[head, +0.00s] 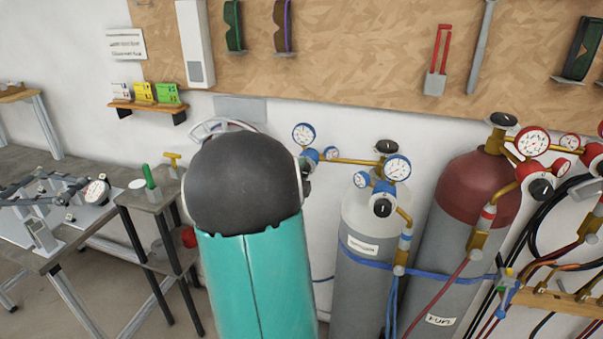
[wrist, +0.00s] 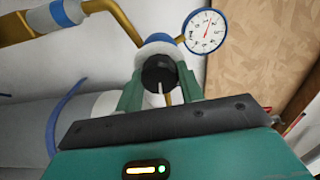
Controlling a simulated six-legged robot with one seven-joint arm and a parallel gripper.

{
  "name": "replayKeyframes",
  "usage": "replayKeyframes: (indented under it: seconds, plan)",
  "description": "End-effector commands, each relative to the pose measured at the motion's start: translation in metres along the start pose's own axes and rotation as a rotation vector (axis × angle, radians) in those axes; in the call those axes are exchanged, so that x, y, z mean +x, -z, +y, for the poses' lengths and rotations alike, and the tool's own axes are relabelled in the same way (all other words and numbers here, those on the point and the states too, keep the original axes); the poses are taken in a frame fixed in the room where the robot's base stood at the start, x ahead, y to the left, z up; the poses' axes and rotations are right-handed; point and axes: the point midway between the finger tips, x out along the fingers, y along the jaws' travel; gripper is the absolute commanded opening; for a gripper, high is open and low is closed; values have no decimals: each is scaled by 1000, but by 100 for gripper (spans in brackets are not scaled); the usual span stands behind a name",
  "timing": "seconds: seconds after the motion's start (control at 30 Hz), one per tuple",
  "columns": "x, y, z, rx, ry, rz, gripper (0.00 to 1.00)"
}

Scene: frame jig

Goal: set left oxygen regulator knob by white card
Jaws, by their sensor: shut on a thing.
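In the wrist view, the two green fingers of my gripper (wrist: 160,84) stand on either side of a black knob (wrist: 154,72) with a white pointer line, shut on it. A white round gauge (wrist: 205,31) stands up and right of the knob. In the head view, the left regulator (head: 310,160) is on the left side of the white-shouldered cylinder (head: 352,250); my dark and teal arm covers its knob and my gripper. The white card (head: 121,90) stands at the left end of a small wall shelf; its writing is too small to read.
A yellow card (head: 145,92) and a green card (head: 168,93) share the shelf. A second blue regulator's knob (head: 382,207) faces forward to the right. A red-shouldered cylinder (head: 470,215) and hoses stand further right. A metal bench (head: 60,245) is at left.

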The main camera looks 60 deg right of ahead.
Motion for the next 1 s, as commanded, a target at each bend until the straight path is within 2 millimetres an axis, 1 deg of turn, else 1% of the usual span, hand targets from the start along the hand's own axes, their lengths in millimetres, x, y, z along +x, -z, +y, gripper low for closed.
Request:
replayKeyframes:
  seconds: [0.23,0.27,0.3,0.37,0.63,0.77,0.87,1.0]
  plan:
    - [-1,0,1,-1,-2,0,15]
    - [-1,0,1,-1,-2,0,40]
    - [-1,0,1,-1,-2,0,47]
    - [-1,0,1,-1,-2,0,59]
    - [0,0,0,-1,-1,0,59]
    - [-7,0,0,0,-1,-1,59]
    - [-20,-1,0,1,-2,-2,59]
    - [-49,-1,-1,1,-1,-3,59]
